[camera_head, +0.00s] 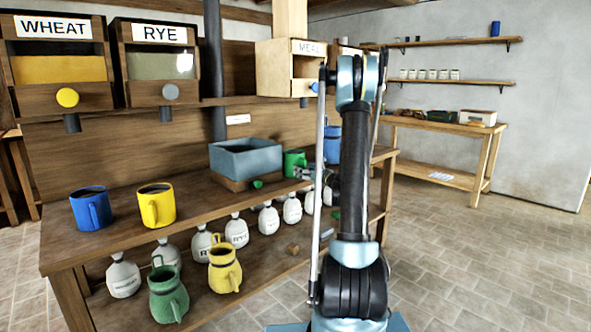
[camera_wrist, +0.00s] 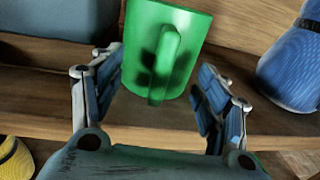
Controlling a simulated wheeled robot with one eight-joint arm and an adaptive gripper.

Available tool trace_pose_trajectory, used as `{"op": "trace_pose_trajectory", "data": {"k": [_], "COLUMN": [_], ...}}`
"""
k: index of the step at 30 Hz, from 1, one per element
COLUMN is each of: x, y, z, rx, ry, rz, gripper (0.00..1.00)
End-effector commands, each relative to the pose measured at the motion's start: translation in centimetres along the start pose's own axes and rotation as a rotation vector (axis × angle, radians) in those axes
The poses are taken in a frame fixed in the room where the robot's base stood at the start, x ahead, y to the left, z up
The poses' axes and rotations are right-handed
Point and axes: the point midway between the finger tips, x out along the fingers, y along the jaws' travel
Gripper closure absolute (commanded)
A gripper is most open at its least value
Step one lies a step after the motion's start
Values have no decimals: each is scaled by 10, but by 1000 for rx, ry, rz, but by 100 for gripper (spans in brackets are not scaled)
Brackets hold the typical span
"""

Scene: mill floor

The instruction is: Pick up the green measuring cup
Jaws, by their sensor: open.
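The green measuring cup (camera_head: 293,160) stands on the upper bench board, right of the blue-grey box. It also shows upright in the wrist view (camera_wrist: 190,30), with its handle facing my gripper. My gripper (camera_wrist: 158,72) is open, one finger to each side of the cup's lower part, with the handle between them. I cannot tell whether either finger touches it. In the head view my gripper (camera_head: 318,173) is small and partly hidden behind my arm, just right of the cup.
The blue-grey box (camera_head: 245,160) stands close left of the cup. A blue vessel (camera_wrist: 292,65) is to its right. A blue cup (camera_head: 88,210) and yellow cup (camera_head: 158,206) stand at the bench's left. Jugs and several labelled sacks fill the lower shelf (camera_head: 262,268).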

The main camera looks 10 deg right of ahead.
Motion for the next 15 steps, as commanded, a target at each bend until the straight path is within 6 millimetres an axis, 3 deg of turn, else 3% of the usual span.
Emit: {"op": "trace_pose_trajectory", "data": {"k": [3, 11, 15], "x": [15, 18, 18], "y": [0, 0, 0], "z": [0, 0, 0], "rx": [0, 0, 0], "ry": [0, 0, 0], "rz": [1, 0, 0], "gripper": [32, 32, 63]}}
